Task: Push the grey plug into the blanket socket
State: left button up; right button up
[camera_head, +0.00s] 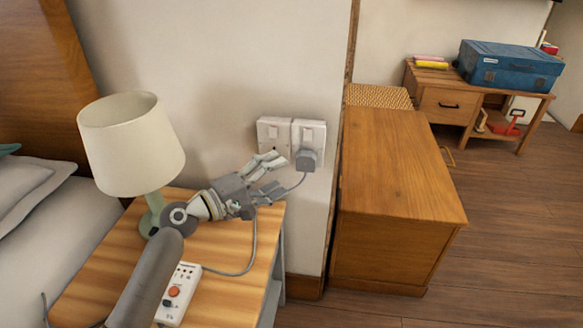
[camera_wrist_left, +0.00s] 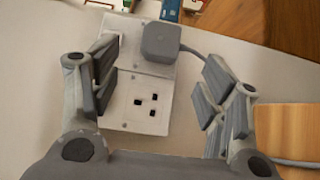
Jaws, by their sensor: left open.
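The grey plug (camera_head: 306,160) is at the right-hand of two white wall sockets (camera_head: 309,133), upright against its face. I cannot tell whether it is fully seated. The left-hand socket (camera_head: 272,132) has no plug; its empty holes show in the left wrist view (camera_wrist_left: 146,107). No readable label shows which is the blanket socket. My left gripper (camera_head: 277,176) is open and empty, in front of the sockets and left of the plug. In the left wrist view the plug (camera_wrist_left: 160,42) lies beyond the spread fingers (camera_wrist_left: 160,88), apart from them. My right gripper is not in view.
A grey cord (camera_head: 253,245) hangs from the plug toward a white controller (camera_head: 178,292) on the wooden nightstand (camera_head: 235,285). A lamp (camera_head: 132,145) stands behind my left arm. A wooden cabinet (camera_head: 395,170) stands right of the sockets, past a wall edge.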

pick_arm(q)
jog(key=v, duration=0.5)
